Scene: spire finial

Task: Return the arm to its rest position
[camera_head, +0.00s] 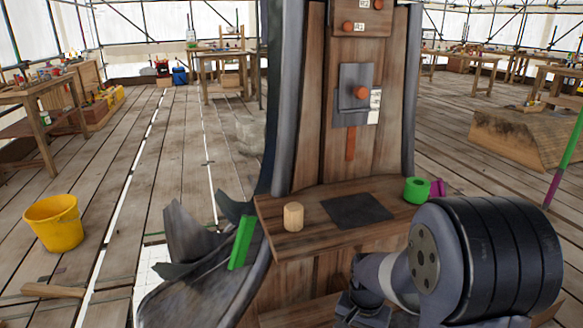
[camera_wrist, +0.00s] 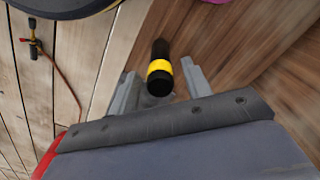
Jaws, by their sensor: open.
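My arm (camera_head: 450,262) reaches in at the lower right of the head view, in front of the wooden spire. The fingertips of my gripper are not clear there. In the wrist view my gripper (camera_wrist: 160,88) is open, its two grey fingers apart. A black cylinder with a yellow band (camera_wrist: 160,68) shows between the fingers. I cannot tell whether it touches them or lies beyond them.
A wooden ledge (camera_head: 285,245) on the spire bears a wooden peg (camera_head: 293,216), a dark square pad (camera_head: 357,210) and a green ring (camera_head: 417,190). A purple piece (camera_head: 438,188) is beside the ring. A yellow bucket (camera_head: 54,222) stands on the open plank floor at left.

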